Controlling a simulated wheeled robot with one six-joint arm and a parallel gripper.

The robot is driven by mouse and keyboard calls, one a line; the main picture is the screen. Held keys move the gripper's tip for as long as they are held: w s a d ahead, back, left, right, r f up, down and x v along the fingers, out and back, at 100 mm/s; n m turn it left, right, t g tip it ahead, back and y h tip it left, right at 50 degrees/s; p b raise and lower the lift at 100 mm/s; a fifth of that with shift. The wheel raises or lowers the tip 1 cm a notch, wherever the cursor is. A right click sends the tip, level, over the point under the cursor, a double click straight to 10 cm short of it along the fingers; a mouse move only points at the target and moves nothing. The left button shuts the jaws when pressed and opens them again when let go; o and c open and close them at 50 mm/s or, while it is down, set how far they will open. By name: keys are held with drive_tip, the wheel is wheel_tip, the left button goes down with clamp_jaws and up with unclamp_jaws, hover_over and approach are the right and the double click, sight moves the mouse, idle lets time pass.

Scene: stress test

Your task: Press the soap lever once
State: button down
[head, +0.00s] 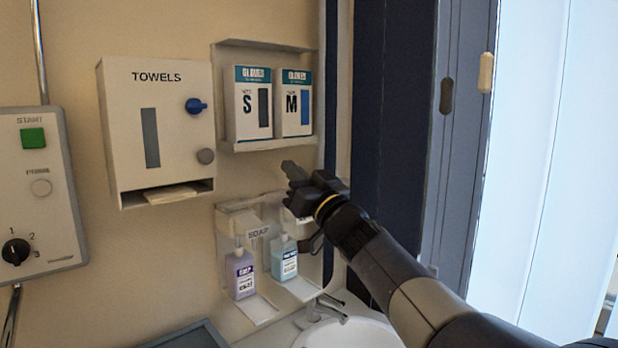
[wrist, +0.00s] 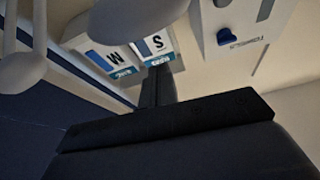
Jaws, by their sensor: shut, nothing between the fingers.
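The soap dispenser (head: 232,218), labelled SOAP, is on the wall below the glove rack in the head view. A purple-labelled bottle (head: 241,275) stands in it. A second dispenser beside it holds a blue-labelled bottle (head: 285,258); its upper part is partly hidden by my gripper. My gripper (head: 292,172) is shut and empty, above and in front of the dispensers, apart from the soap bottle. In the wrist view its fingers (wrist: 158,86) are together. Pale rounded paddle shapes (wrist: 25,68) are close at the top left there; I cannot tell which is the soap lever.
A towel dispenser (head: 158,128) with a blue knob hangs at left. Glove boxes (head: 253,103) sit in a rack above my gripper. A sink (head: 350,334) with a tap (head: 333,308) is below. A control panel (head: 38,190) is at far left. Dark panels stand behind my arm.

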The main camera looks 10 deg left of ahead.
wheel_tip(320, 180, down, 4)
drive_tip(key=shift+s+a, duration=0.1)
idle(0.4)
